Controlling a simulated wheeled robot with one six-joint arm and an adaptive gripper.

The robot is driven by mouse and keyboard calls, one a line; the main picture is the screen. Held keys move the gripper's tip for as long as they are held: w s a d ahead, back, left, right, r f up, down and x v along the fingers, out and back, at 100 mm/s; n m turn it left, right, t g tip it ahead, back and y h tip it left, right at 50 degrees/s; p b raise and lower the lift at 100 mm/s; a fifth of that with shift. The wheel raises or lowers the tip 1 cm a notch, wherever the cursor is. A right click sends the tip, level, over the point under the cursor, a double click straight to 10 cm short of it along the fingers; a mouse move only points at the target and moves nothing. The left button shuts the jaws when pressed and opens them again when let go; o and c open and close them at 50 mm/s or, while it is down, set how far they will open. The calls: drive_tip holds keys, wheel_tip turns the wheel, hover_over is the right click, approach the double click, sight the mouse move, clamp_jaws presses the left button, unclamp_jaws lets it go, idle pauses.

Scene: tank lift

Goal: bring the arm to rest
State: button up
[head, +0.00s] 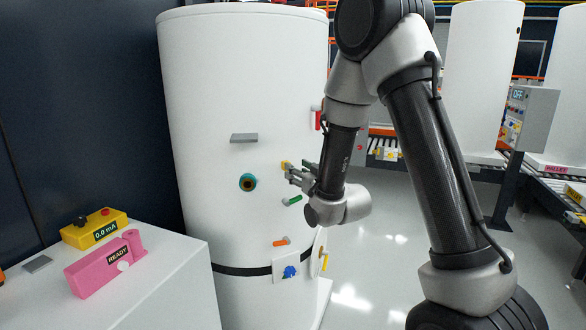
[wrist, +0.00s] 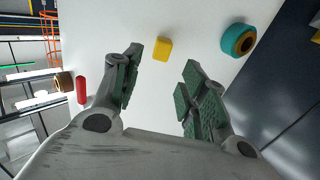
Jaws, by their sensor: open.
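My gripper (head: 301,175) is in front of the white tank (head: 245,60), at the right part of its face. In the wrist view my gripper (wrist: 158,88) shows two green-padded fingers spread apart with nothing between them. A small yellow block (head: 286,164) sits on the tank just beyond the fingertips; it also shows in the wrist view (wrist: 162,49), apart from the fingers. My arm is bent, with its elbow high and its forearm hanging down to the wrist.
A white bench at left holds a pink device (head: 100,268) and a yellow meter (head: 94,229). Floor right of the tank is clear.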

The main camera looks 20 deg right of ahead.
drive_tip(key=shift+s, duration=0.2)
drive_tip(key=s+d+f+g+h, duration=0.1)
drive_tip(key=s+f+g, duration=0.15)
drive_tip(key=f, duration=0.35)
drive_tip(key=s+f+g, duration=0.1)
drive_tip(key=f+g, duration=0.2)
drive_tip(key=f, duration=0.3)
drive_tip(key=s+d+f+g+h, duration=0.2)
drive_tip(key=s+d+f+g, duration=0.1)
drive_tip(key=s+g, duration=0.3)
drive_tip(key=s+d+r+m, duration=0.1)
drive_tip(key=s+d+r, duration=0.3)
drive_tip(key=s+r, duration=0.6)
drive_tip(key=s+d+r+m+g+h, duration=0.1)
drive_tip(key=s+d+r, duration=0.4)
drive_tip(key=s+r, duration=0.6)
drive_tip(key=s, duration=0.6)
drive_tip(key=shift+s+d+r+m, duration=0.15)
drive_tip(key=shift+s+r+m, duration=0.05)
drive_tip(key=shift+s+m, duration=0.2)
